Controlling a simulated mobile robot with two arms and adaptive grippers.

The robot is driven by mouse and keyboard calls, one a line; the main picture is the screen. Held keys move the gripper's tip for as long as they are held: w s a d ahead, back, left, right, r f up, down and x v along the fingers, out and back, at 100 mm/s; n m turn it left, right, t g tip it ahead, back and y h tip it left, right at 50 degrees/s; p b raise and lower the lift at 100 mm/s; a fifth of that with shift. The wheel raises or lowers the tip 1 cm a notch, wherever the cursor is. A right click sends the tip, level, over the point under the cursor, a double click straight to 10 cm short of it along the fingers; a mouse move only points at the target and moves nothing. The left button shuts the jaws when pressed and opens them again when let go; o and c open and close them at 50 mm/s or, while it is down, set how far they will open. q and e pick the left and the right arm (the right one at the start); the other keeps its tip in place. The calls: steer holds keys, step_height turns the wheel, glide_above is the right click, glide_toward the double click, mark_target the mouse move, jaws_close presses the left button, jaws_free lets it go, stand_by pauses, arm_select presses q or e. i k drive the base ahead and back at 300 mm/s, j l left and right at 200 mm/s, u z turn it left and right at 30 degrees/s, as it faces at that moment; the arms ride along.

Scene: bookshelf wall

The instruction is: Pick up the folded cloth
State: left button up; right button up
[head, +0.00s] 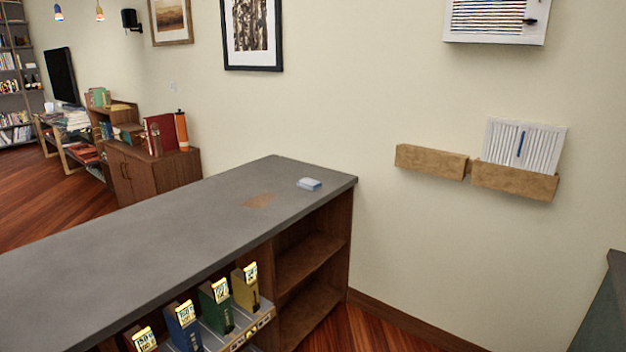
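A small light-blue folded item, which looks like the folded cloth (309,184), lies flat on the grey top of a long shelf unit (170,240). It is near the far right corner of that top, close to the wall. Neither my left gripper nor my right gripper shows in the head view.
A flat brown patch (259,200) lies left of the cloth. Books with yellow labels (214,308) stand in the shelf below the top. Wooden wall trays (430,161) hang at right. A dark green surface (603,310) edges in at lower right. Most of the grey top is clear.

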mark_target(312, 185)
steer(key=i+l, duration=0.15)
steer(key=i, duration=0.5)
steer(key=i+l, duration=0.2)
steer(key=i, duration=0.45)
steer(key=i+l, duration=0.15)
steer(key=i, duration=0.5)
steer(key=z, duration=0.05)
